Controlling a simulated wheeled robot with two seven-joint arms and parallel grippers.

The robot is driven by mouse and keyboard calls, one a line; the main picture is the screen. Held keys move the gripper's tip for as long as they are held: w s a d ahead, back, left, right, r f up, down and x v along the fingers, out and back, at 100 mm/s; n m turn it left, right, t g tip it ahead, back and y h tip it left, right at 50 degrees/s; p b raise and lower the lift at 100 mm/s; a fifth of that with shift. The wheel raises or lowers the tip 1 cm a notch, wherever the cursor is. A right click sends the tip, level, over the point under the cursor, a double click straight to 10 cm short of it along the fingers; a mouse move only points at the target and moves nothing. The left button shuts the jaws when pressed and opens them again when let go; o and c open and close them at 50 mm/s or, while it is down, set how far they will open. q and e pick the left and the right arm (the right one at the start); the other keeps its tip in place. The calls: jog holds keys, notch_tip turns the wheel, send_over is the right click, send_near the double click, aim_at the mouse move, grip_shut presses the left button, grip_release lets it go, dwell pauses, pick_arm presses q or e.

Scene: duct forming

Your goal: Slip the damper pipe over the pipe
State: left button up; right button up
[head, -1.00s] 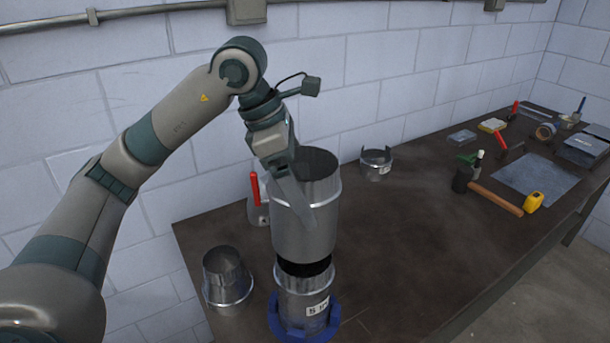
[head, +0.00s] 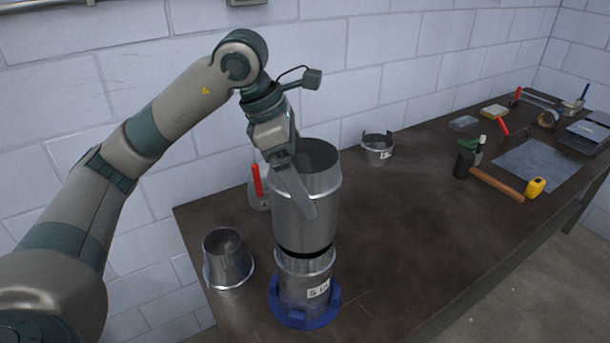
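The damper pipe (head: 290,222) is a shiny, open-topped metal cylinder, held upright directly over the pipe. The pipe (head: 291,284) is a shorter metal cylinder with a white label, standing upright in a blue ring-shaped holder (head: 306,321) on the table. A thin dark band shows between the two; I cannot tell whether they touch. My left gripper (head: 300,188) comes down at the damper pipe's rim, with one finger against its outer wall. The other finger is hidden, seemingly inside the pipe. My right gripper is not in view.
A tapered metal piece (head: 227,262) stands left of the pipe. A red-handled tool (head: 257,183) is behind it. A short metal collar (head: 377,149) sits near the wall. A hammer (head: 497,185), yellow tape measure (head: 535,187) and other tools lie right.

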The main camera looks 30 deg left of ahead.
pick_arm(q)
jog(key=shift+f, duration=0.7)
jog(key=shift+f+b, duration=0.4)
jog(key=shift+b, duration=0.15)
jog(key=shift+f+b, duration=1.4)
jog(key=shift+b, duration=0.15)
